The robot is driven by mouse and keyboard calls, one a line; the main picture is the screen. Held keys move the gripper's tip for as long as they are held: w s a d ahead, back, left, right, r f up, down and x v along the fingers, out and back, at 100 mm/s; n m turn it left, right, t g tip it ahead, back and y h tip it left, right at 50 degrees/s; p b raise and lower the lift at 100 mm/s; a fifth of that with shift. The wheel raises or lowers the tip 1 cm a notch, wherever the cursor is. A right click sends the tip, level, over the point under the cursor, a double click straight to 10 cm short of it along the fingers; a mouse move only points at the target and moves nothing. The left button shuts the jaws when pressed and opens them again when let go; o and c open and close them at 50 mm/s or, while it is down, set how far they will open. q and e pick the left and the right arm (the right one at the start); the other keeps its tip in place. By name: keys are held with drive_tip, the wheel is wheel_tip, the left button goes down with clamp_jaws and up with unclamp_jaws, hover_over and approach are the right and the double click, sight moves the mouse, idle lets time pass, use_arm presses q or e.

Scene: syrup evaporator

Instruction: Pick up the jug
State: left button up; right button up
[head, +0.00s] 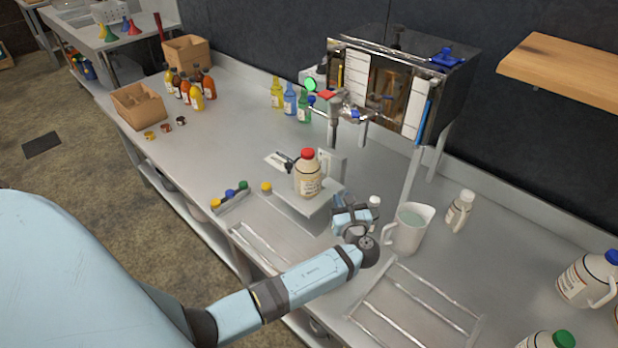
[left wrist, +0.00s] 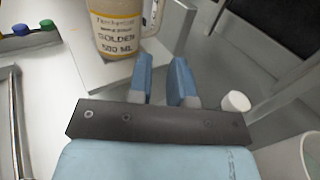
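A jug (head: 308,174) with a red cap, a white label and amber content stands upright on a grey raised platform (head: 290,207). In the left wrist view the jug (left wrist: 118,30) is at the top, its handle on its right side. My left gripper (head: 350,214) is right of and in front of the jug, apart from it. In the left wrist view its two blue fingers (left wrist: 164,80) are parted with nothing between them and point toward the handle side. My right gripper is in neither view.
A white pitcher (head: 409,228) and a small white-capped bottle (head: 459,211) stand right of my left gripper. A metal dispenser box (head: 455,85) is behind. Small bottles (head: 290,99) stand at the back. Metal rails (head: 405,308) lie in front.

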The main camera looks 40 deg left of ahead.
use_arm(q)
approach(329, 167)
drive_tip(key=x, duration=0.9)
drive_tip(key=shift+f, duration=0.1)
drive_tip(key=shift+s, duration=0.1)
clamp_jaws()
